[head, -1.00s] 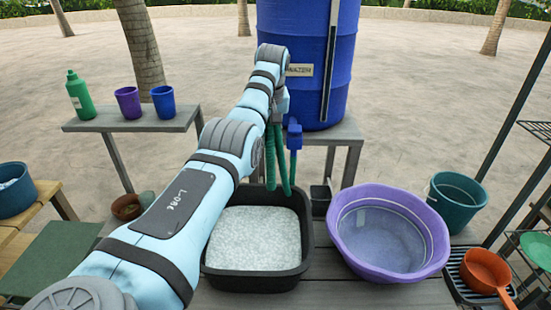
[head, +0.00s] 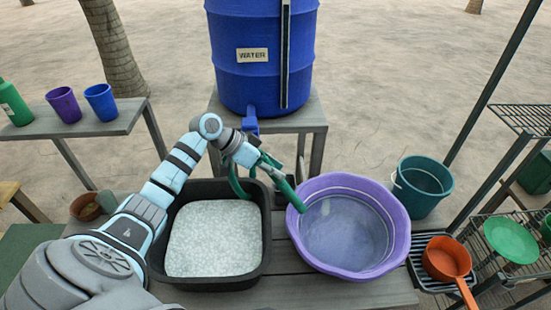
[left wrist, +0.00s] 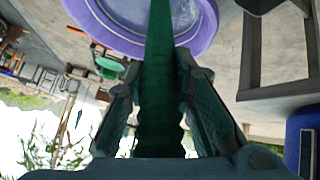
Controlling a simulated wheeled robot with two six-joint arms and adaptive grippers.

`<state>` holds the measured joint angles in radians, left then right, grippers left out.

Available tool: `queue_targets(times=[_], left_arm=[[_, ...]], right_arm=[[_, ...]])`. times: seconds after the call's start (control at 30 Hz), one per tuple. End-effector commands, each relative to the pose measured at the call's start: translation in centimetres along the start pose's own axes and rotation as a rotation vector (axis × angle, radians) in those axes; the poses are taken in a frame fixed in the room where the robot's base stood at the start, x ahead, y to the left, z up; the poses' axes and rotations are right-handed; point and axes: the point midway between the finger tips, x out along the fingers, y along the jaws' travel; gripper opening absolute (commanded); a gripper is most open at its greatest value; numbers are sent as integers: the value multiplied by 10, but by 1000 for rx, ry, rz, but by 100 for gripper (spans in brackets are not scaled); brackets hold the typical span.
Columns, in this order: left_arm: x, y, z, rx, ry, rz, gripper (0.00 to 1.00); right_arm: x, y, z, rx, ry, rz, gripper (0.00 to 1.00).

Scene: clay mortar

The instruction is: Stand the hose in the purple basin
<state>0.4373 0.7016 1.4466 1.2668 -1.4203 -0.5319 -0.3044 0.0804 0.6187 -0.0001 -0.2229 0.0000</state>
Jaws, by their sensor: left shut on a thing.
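The green hose (head: 287,193) runs from beside the blue water barrel, and its free end slants down to the left rim of the purple basin (head: 402,232). The tip overlaps the rim in the head view; whether it touches, I cannot tell. My left gripper (head: 266,166) is shut on the hose, above and left of the basin. In the left wrist view, the hose (left wrist: 160,95) lies between both fingers and points at the purple basin (left wrist: 204,30). The basin appears to hold water. My right gripper is not in view.
A black tub (head: 263,232) with pale, speckled contents stands left of the basin. The blue barrel (head: 262,80) stands behind. A teal bucket (head: 422,202) and an orange pan (head: 446,258) are close on the right. Cups (head: 101,102) stand on the left bench.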

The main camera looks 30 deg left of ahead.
Motion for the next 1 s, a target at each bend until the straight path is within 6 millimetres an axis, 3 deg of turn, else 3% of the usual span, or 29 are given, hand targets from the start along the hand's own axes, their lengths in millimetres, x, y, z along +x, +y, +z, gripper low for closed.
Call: queue_targets(times=[0.2,0.6,1.0], left_arm=[[40,1,7,-2,0,6,0],[114,-2,34,-3,0,1,0],[172,0,48,-4,-1,0,0]], right_arm=[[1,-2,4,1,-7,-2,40],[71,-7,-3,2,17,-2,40],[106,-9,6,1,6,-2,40]])
